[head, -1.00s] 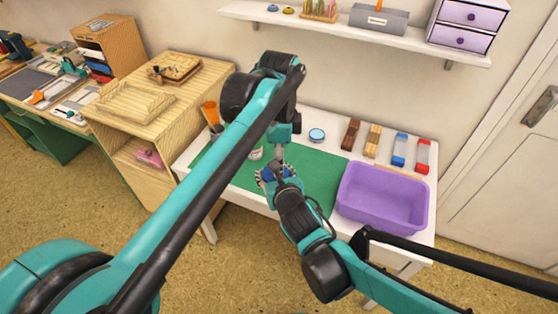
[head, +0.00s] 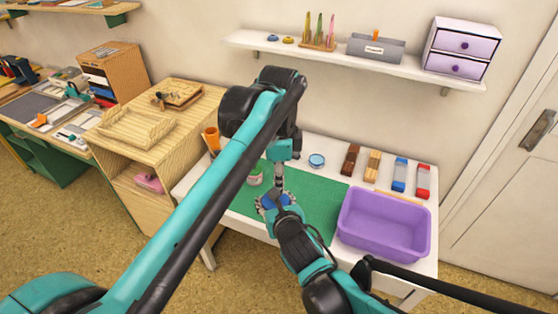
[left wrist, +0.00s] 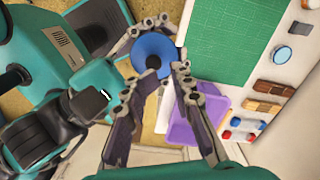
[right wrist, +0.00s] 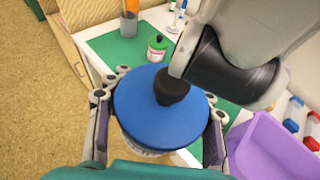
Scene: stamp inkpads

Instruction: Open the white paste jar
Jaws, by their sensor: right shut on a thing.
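A jar with a wide blue lid (right wrist: 150,118) and a black knob (right wrist: 172,87) is held upright by my right gripper (right wrist: 158,115), whose fingers close around it from both sides. A strip of its pale body shows under the lid. In the left wrist view the blue lid (left wrist: 150,45) lies just beyond my left gripper (left wrist: 166,72), whose two fingertips stand apart. The knob is close to the left fingertip there, and I cannot tell whether they touch. In the head view the blue lid (head: 276,201) is partly hidden by the two grippers.
A small jar with a green top (right wrist: 157,47) stands on the green mat (head: 312,200). A purple basin (head: 385,224) is at the right of the table. A blue round tin (head: 317,160) and several colored blocks stand along the back.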

